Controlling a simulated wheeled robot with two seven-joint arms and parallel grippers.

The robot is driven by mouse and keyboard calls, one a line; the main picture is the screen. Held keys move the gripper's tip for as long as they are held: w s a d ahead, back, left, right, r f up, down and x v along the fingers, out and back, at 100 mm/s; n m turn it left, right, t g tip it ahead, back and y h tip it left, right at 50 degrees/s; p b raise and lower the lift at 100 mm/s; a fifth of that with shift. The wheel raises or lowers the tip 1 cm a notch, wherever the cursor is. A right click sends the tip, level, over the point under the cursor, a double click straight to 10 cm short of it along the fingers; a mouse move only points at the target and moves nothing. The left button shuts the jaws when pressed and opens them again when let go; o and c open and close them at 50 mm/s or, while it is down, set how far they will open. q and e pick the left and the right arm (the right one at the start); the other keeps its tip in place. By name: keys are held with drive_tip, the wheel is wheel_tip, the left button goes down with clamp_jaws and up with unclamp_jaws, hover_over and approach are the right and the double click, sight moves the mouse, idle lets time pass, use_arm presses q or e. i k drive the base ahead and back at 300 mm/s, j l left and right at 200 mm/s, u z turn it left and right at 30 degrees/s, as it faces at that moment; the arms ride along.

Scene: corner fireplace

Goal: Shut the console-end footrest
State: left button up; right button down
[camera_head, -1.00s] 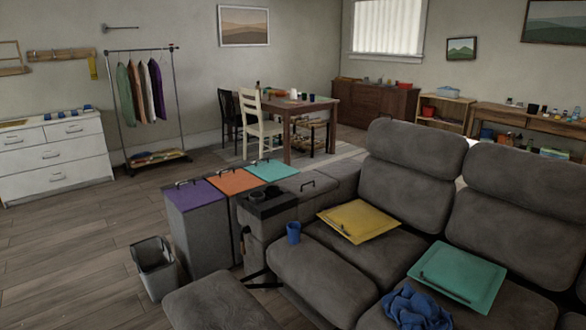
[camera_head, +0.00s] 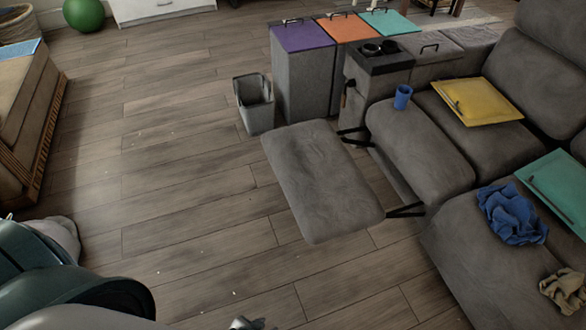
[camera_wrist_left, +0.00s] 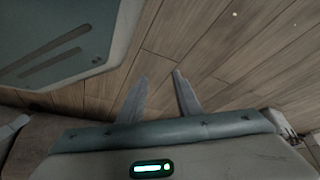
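The console-end footrest (camera_head: 322,180) is a grey padded panel. It stands out in front of the seat (camera_head: 420,140) beside the console (camera_head: 378,62), on black folding links that show at both ends, with a gap between it and the seat. A small dark and brown lever-like part (camera_head: 346,92) shows on the console's side. In the left wrist view my left gripper (camera_wrist_left: 160,88) has its two fingers apart, with nothing between them but floor behind. Neither gripper is seen touching the footrest. My right gripper is not clearly seen. A small grey part at the head view's bottom edge is too cropped to identify.
A grey bin (camera_head: 254,104) stands close behind the footrest. A blue cup (camera_head: 403,96) is on the seat by the console. A blue cloth (camera_head: 512,214) lies on the neighbouring seat. Wooden floor (camera_head: 180,190) is clear left of the footrest.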

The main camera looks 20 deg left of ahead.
sight(327, 193)
drive_tip(key=i+j, duration=0.15)
drive_tip(key=j, duration=0.2)
drive_tip(key=i+j+z, duration=0.15)
drive_tip(key=j, duration=0.15)
drive_tip(key=i+j, duration=0.15)
drive_tip(key=j, duration=0.2)
drive_tip(key=i+j+z, duration=0.15)
drive_tip(key=j, duration=0.2)
